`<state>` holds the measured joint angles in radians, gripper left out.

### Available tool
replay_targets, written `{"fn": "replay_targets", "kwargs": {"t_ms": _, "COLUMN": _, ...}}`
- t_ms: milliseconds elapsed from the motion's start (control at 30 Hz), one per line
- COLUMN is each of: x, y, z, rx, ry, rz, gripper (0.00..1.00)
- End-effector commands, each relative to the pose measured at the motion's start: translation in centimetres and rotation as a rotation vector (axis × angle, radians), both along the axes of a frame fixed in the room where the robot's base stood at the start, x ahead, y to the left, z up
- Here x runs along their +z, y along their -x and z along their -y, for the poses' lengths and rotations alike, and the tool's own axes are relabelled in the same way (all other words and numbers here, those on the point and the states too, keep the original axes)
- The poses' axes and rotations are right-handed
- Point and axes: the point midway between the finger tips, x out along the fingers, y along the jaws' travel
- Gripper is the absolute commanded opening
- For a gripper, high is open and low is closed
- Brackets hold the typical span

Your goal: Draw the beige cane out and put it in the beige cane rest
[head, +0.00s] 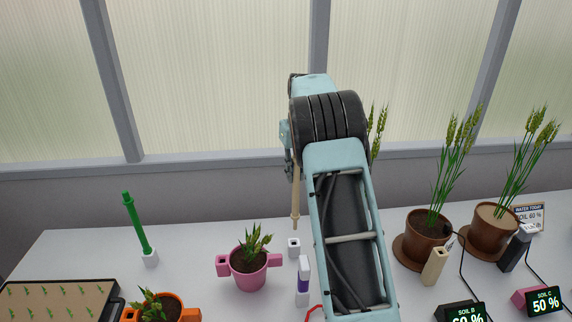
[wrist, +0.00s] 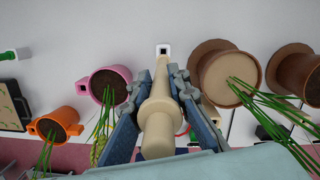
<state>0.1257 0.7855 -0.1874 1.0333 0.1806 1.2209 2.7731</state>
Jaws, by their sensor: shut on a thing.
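The beige cane (head: 296,203) hangs upright below my gripper in the head view, its lower tip a little above a small white holder (head: 294,246). In the wrist view my gripper (wrist: 157,86) is shut on the beige cane (wrist: 158,118), with one finger on each side. The white holder (wrist: 163,49) shows just beyond the cane's far end there. The beige cane rest (head: 434,267) is an upright block on the table, right of my arm and in front of a brown pot. My arm hides most of the gripper in the head view.
A green cane (head: 138,224) stands in a white holder at the left. A pink pot (head: 249,270) and an orange pot (head: 165,309) are left of my arm. A white-and-purple bottle (head: 304,279) stands close by. Brown wheat pots (head: 428,229) and soil displays (head: 463,313) crowd the right.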

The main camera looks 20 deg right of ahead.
Motion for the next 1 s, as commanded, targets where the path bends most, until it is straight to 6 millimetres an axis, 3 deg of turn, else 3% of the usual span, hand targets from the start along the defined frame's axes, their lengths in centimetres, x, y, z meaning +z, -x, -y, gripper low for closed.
{"fn": "replay_targets", "kwargs": {"t_ms": 667, "x": 0.3, "y": 0.0, "z": 0.0, "rx": -0.001, "ry": 0.001, "rz": 0.001, "gripper": 0.00}}
{"fn": "replay_targets", "kwargs": {"t_ms": 1000, "x": -3.0, "y": 0.0, "z": 0.0, "rx": -0.001, "ry": 0.000, "rz": 0.001, "gripper": 0.00}}
